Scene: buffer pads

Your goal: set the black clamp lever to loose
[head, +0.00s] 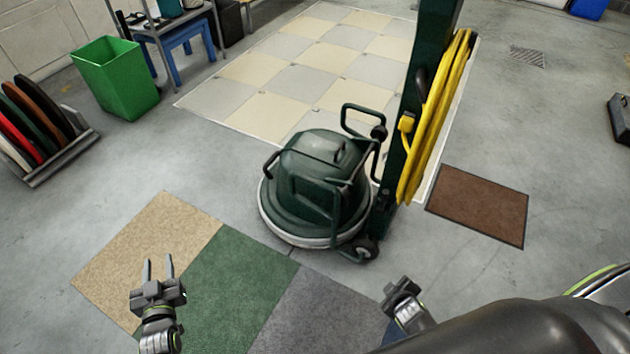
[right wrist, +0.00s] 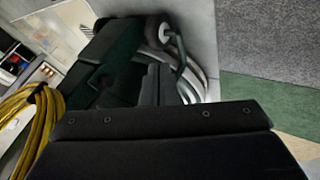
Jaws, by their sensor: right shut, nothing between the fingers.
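The dark green floor buffer (head: 318,180) stands on the concrete in the middle of the head view. Its thick green handle post (head: 425,60) rises at its right. A black rounded piece (head: 420,84) sits on the post and a black knob (head: 378,132) on the tube frame; I cannot tell which is the clamp lever, or its setting. My left gripper (head: 158,262) is open and empty over the tan mat. My right gripper (head: 388,290) is in front of the buffer, apart from it. In the right wrist view its fingers (right wrist: 150,84) are shut and empty, with the buffer (right wrist: 112,60) beyond.
A yellow cord (head: 440,120) hangs on the post. Tan (head: 150,250), green (head: 232,285) and grey (head: 325,315) mats lie in front. A pad rack (head: 60,150) and green bin (head: 120,80) stand left. A brown mat (head: 480,205) lies right; concrete around it is clear.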

